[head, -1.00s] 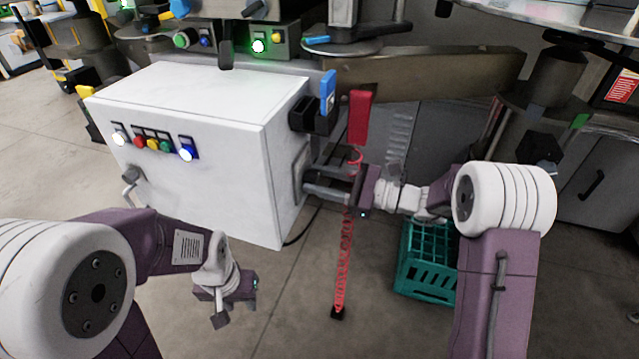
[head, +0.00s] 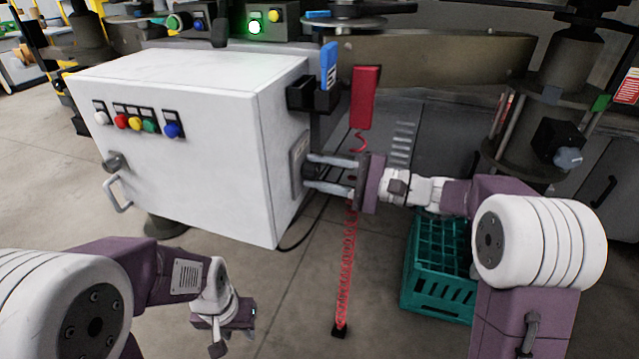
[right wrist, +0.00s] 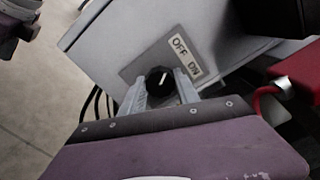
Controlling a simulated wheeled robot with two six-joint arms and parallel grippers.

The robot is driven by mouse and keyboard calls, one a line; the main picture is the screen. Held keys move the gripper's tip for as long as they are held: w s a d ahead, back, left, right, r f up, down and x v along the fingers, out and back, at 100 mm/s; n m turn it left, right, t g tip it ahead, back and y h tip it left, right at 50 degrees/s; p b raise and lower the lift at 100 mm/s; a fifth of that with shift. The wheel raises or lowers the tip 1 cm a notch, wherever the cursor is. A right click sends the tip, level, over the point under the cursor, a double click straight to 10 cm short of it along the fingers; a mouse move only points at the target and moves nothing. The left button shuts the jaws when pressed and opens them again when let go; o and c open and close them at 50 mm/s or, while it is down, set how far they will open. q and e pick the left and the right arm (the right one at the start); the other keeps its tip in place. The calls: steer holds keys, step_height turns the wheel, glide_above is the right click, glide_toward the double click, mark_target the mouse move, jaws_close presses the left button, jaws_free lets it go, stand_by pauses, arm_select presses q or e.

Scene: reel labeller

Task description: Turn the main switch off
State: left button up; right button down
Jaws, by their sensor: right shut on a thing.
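The main switch is a black round knob (right wrist: 158,78) with a pale pointer mark, on a grey plate (right wrist: 150,62) lettered OFF and ON. The plate (head: 298,165) is on the right side of the white cabinet (head: 190,130). My right gripper (right wrist: 160,90) is shut on the knob, one finger on each side. In the head view my right gripper (head: 310,172) reaches the plate from the right, and the knob is hidden. The pointer's exact setting is hard to read. My left gripper (head: 234,338) hangs open and empty in front of the cabinet.
The cabinet front has a row of unlit-looking lamps (head: 136,122) and a handle (head: 118,193). A red block (head: 363,97) with a coiled red cord hangs just behind my right gripper. A teal crate (head: 438,290) stands on the floor below the right arm.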

steer(key=shift+f+n+b, duration=0.1)
steer(key=shift+n+b, duration=1.2)
steer(key=c, duration=0.9)
jaws_free()
steer(key=p+v, duration=0.4)
steer(key=v, duration=0.5)
